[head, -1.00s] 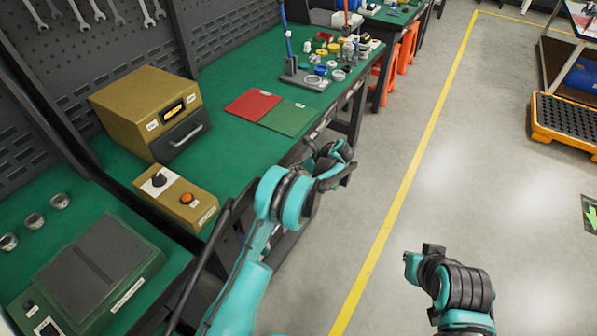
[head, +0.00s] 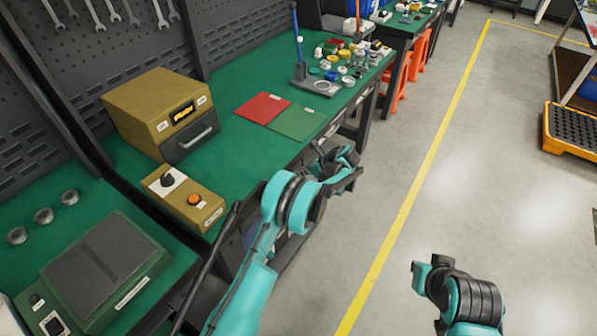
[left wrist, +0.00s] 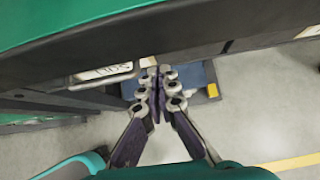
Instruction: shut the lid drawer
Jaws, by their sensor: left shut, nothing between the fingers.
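The lid drawer's front is under the bench edge in the left wrist view. It has a pale handle (left wrist: 104,76) and a label (left wrist: 95,72) that seems to read LIDS upside down. How far the drawer stands out is hard to tell. My left gripper (left wrist: 158,75) is shut and empty, just right of the handle and apart from it. In the head view my left gripper (head: 345,168) is beside the bench's front edge, and my arm hides much of the drawer fronts. My right arm's end (head: 432,268) is over the floor; its fingers are unclear.
The green bench (head: 235,150) carries a tan box (head: 150,105) with a grey handled front, a control box (head: 183,200), a red mat (head: 263,108) and a green mat (head: 297,122). Small parts stand further back.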

